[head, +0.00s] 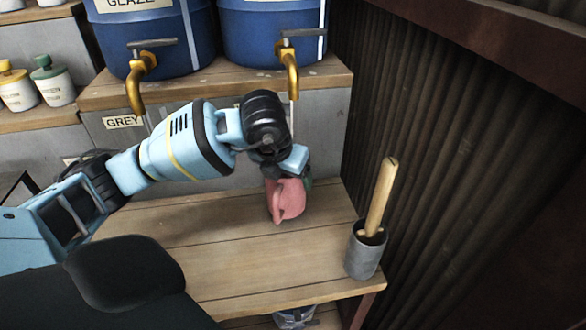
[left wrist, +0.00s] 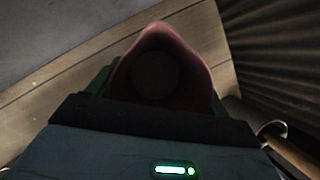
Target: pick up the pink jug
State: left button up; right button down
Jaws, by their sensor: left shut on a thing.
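The pink jug (head: 290,199) is at the back of the wooden table in the head view, below the right barrel's tap. My left gripper (head: 294,176) comes down on it from above and is shut on it. The gripper hides the jug's upper part in the head view. In the left wrist view the jug's open rim and dark inside (left wrist: 158,72) show just beyond the gripper body. I cannot tell whether the jug's base touches the table. My right gripper is not in view.
A grey pot (head: 365,250) with a wooden tool (head: 379,198) stands at the table's right edge. Two blue barrels with brass taps (head: 291,75) stand on a shelf behind. A corrugated wall (head: 420,140) bounds the right. The table's front middle (head: 250,270) is clear.

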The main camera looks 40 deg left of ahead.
pick_arm(q)
jog(key=s+d+r, duration=0.1)
jog(key=s+d, duration=0.2)
jog(key=s, duration=0.8)
jog(key=shift+s+b, duration=0.25)
jog(key=shift+b, duration=0.05)
